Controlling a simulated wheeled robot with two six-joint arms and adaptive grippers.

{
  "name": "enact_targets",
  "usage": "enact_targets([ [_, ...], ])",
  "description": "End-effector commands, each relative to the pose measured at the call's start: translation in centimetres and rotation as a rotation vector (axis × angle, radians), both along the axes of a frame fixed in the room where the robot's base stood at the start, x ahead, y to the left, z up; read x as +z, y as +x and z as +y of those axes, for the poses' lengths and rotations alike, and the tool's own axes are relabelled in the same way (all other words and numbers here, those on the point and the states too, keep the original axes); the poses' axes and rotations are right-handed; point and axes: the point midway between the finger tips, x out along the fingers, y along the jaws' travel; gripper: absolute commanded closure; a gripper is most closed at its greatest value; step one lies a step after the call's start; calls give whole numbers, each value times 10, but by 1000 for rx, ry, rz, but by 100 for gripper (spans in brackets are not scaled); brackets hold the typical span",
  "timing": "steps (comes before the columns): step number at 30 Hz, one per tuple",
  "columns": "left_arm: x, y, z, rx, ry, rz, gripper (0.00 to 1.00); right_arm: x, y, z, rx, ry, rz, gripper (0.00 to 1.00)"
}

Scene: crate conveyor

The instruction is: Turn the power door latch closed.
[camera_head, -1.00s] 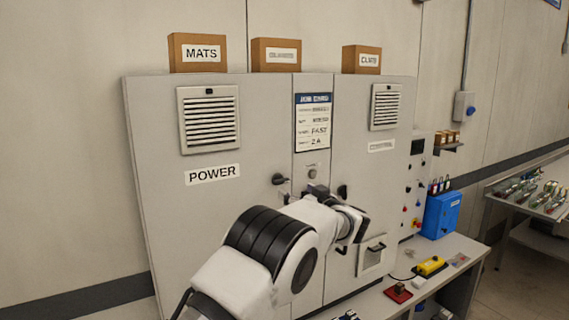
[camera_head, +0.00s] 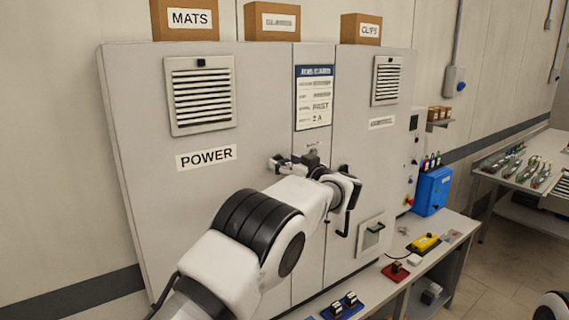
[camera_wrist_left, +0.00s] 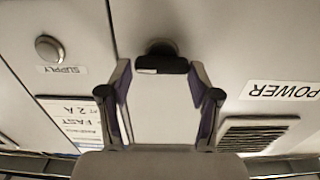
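The power door latch (camera_wrist_left: 160,66) is a short black handle on a round boss, on the pale grey power door (camera_wrist_left: 240,45). In the left wrist view it lies crosswise between my left fingertips. My left gripper (camera_wrist_left: 160,72) is open, with one finger on each side of the latch; I cannot tell whether they touch it. In the head view my left gripper (camera_head: 284,163) is at the latch's place, right of the POWER label (camera_head: 206,157), and largely hides the latch. My right gripper is not in view.
A round SUPPLY knob (camera_wrist_left: 48,49) and a job card (camera_head: 314,97) are on the narrow panel beside the power door. Boxes such as the MATS box (camera_head: 185,19) stand on the cabinet. A bench (camera_head: 440,255) below carries a yellow device (camera_head: 423,243) and a blue box (camera_head: 432,190).

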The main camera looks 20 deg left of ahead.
Motion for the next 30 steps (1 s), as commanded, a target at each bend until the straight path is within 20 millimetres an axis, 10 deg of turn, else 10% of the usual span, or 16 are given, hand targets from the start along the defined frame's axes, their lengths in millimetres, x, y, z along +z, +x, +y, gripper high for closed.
enact_targets([
  [30, -3, 0, 3, -3, -215, -275, 77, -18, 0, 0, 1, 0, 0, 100],
])
